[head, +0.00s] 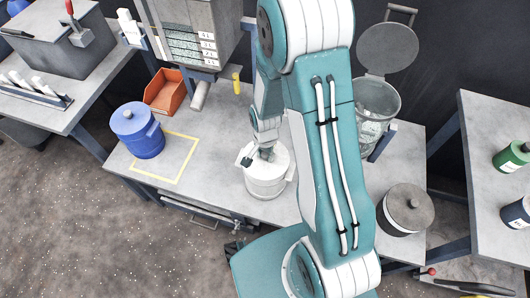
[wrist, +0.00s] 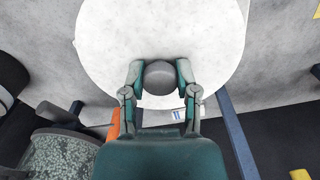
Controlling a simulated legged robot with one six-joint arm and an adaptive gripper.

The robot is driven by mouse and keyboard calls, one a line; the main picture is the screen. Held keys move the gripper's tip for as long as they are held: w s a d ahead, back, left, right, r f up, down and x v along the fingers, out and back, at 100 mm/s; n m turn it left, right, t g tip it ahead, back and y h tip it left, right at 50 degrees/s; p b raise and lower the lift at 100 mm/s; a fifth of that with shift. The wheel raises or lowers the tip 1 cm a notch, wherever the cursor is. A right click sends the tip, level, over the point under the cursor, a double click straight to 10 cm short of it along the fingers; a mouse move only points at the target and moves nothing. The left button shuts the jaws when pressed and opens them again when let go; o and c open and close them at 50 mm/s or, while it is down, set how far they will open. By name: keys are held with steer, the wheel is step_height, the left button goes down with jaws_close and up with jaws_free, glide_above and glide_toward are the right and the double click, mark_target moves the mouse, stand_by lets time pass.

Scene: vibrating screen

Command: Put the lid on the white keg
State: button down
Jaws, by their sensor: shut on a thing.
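The white keg (head: 266,185) stands on the grey bench in the middle of the head view, partly behind my arm. A white round lid (wrist: 150,30) with a grey knob (wrist: 160,78) fills the top of the wrist view. My gripper (wrist: 160,73) is shut on this knob, one finger on each side. In the head view my gripper (head: 260,153) is at the top of the white keg, and the lid (head: 279,160) lies at its mouth. I cannot tell whether the lid rests fully on the rim or sits slightly above it.
A blue keg (head: 138,130) stands by a yellow floor-marked square (head: 176,180) on the bench. A dark keg (head: 405,210) stands at right. An orange bin (head: 165,91) and an open-lidded grey bucket (head: 376,103) are behind. The bench front left of the white keg is clear.

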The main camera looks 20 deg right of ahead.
steer(key=shift+f, duration=0.15)
steer(key=shift+c, duration=1.4)
jaws_free()
step_height(320, 180, up, 12)
